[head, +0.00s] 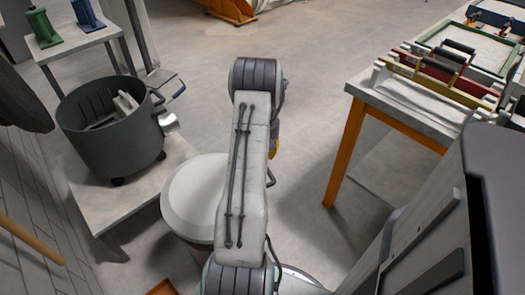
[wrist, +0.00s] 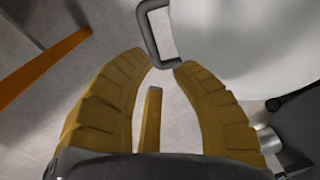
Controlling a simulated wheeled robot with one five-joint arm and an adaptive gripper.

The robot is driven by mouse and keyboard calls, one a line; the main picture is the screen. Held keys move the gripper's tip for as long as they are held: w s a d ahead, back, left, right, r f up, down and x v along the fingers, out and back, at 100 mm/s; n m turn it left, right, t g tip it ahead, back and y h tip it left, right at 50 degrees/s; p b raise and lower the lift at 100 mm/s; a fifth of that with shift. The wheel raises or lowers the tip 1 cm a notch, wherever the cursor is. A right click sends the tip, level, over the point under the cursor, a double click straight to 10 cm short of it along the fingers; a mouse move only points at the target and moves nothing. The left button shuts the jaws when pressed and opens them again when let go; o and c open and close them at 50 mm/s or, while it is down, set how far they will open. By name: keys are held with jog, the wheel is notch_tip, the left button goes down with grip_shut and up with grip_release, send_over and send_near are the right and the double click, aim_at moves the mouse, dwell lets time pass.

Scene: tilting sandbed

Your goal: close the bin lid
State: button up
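A pale round bin (head: 200,243) stands on the floor left of my arm. Its white disc-like lid (head: 190,198) lies over its top; my arm hides the right part, and I cannot tell whether it is fully down. A grey metal loop handle (head: 271,178) sticks out on the right side. In the wrist view the lid (wrist: 235,35) fills the upper right and the handle (wrist: 152,35) is at top centre. My yellow gripper (wrist: 165,62) is open, fingertips apart, with the handle's near end at the gap between them. I cannot tell whether they touch it.
A dark grey wheeled pot (head: 108,140) stands on a low table (head: 92,200) at left. A workbench with orange legs (head: 345,150) and sand frames (head: 440,75) is at right. The floor (head: 310,90) between them is clear.

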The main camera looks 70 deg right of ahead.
jog(key=o, duration=0.6)
jog(key=shift+c, duration=0.2)
notch_tip(320, 180, up, 12)
dwell(0.4)
jog(key=shift+w+r, duration=0.1)
dwell(0.6)
jog(key=w+a+r+n+p, duration=0.1)
jog(key=w+a+r+p, duration=0.25)
jog(key=a+r, duration=0.4)
jog(key=w+a+r+n+t+h+p, duration=0.1)
jog(key=w+a+r+n+p, duration=0.1)
jog(key=w+a+r, duration=0.55)
jog(key=w+a+r+n+p, duration=0.1)
jog(key=a+r+p, duration=0.3)
jog(key=a, duration=0.5)
jog(key=s+a+r+n+t+p, duration=0.1)
jog(key=s+a+r+n+p, duration=0.1)
jog(key=a, duration=0.9)
jog(key=s+a+r+n+t+y+p, duration=0.1)
jog(key=s+a+r+p, duration=0.4)
jog(key=a, duration=0.6)
jog(key=s+r+n, duration=0.1)
jog(key=s+r, duration=0.1)
jog(key=shift+s, duration=0.4)
